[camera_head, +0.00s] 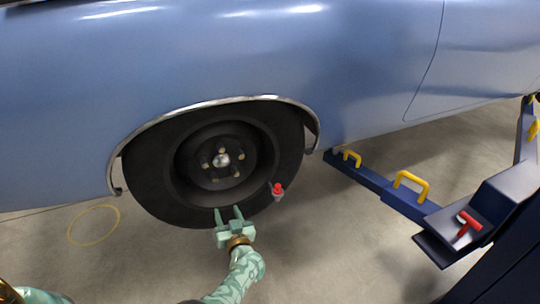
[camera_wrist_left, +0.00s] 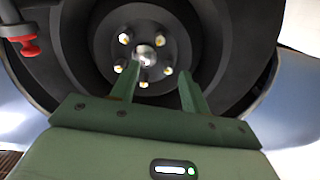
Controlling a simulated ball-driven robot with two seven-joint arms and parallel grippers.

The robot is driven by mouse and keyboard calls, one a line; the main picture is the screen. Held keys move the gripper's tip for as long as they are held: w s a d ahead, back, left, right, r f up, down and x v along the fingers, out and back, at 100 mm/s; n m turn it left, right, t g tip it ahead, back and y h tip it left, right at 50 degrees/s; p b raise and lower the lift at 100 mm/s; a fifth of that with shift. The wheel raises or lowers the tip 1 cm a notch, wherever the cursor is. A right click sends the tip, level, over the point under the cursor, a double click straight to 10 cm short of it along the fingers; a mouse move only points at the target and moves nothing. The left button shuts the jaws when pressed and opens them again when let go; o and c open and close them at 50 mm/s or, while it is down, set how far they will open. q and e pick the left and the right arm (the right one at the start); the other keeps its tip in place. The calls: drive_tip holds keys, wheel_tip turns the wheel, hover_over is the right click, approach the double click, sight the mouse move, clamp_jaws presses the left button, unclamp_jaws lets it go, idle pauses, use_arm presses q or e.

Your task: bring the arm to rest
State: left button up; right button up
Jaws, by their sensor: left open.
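My left gripper (camera_head: 229,215) is green and reaches up from the bottom of the head view. Its two fingers are apart and empty, in front of the lower part of a black car wheel (camera_head: 160,190). In the left wrist view the gripper (camera_wrist_left: 160,90) points at the wheel hub (camera_wrist_left: 152,60), which has several brass-coloured nuts around a silver centre. No contact between the fingers and the wheel can be made out. My right gripper is not in either view.
A blue car body (camera_head: 250,60) fills the top. A red-topped object (camera_head: 277,190) is by the tyre's lower right. A dark blue lift arm (camera_head: 370,180) with yellow handles is at right, with a red item (camera_head: 467,226) on it. A yellow ring (camera_head: 94,225) lies on the floor.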

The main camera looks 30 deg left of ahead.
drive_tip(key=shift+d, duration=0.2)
use_arm(q)
drive_tip(key=w+d+f+m+t+h, duration=0.2)
drive_tip(key=w+d+f+m+h, duration=0.1)
drive_tip(key=d+f+h, duration=0.35)
drive_tip(key=s+d+f+m+g+h+p, duration=0.1)
drive_tip(key=s+d+f+m+g+h, duration=0.2)
drive_tip(key=s+f, duration=0.45)
drive_tip(key=s+d+f+m+g+h, duration=0.15)
drive_tip(key=s+d+f+h, duration=0.25)
drive_tip(key=s+f, duration=0.4)
drive_tip(key=s+f+m+g, duration=0.1)
drive_tip(key=s+f+g, duration=0.1)
drive_tip(key=s, duration=1.2)
drive_tip(key=s+f+m+g+p, duration=0.1)
drive_tip(key=s+g, duration=0.3)
drive_tip(key=s, duration=1.1)
drive_tip(key=s+f+m+g, duration=0.2)
drive_tip(key=s+f+g, duration=0.1)
drive_tip(key=s, duration=1.2)
drive_tip(key=shift+s+p, duration=0.15)
drive_tip(key=shift+p, duration=0.2)
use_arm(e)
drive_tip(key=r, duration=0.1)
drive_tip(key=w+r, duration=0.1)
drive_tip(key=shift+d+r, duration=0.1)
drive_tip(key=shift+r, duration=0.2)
use_arm(q)
drive_tip(key=shift+f, duration=0.1)
